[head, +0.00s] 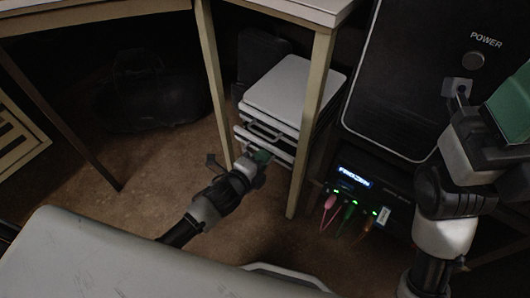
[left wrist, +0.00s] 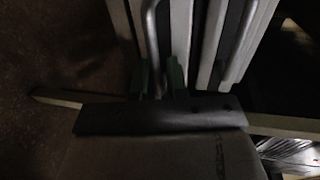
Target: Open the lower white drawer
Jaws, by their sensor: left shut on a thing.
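The white drawer unit (head: 295,84) stands under the table in the head view, with an upper drawer handle (head: 264,132) on its front. The lower white drawer (head: 282,156) is below it, partly hidden by my left gripper (head: 260,156). In the left wrist view, my left gripper (left wrist: 160,80) has its green fingers on both sides of a grey bar handle (left wrist: 152,38) and is shut on it. This handle is on the floor side, the lower drawer's. The other handle (left wrist: 240,48) is to the right. My right gripper (head: 510,108) is cut by the right edge; its jaws are unclear.
A table leg (head: 308,125) stands close right of the drawer unit, another leg (head: 213,80) to its left. A black console box (head: 372,190) with coloured plugs is at the right, below a dark POWER panel (head: 420,65). Brown floor (head: 150,165) is free at the left.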

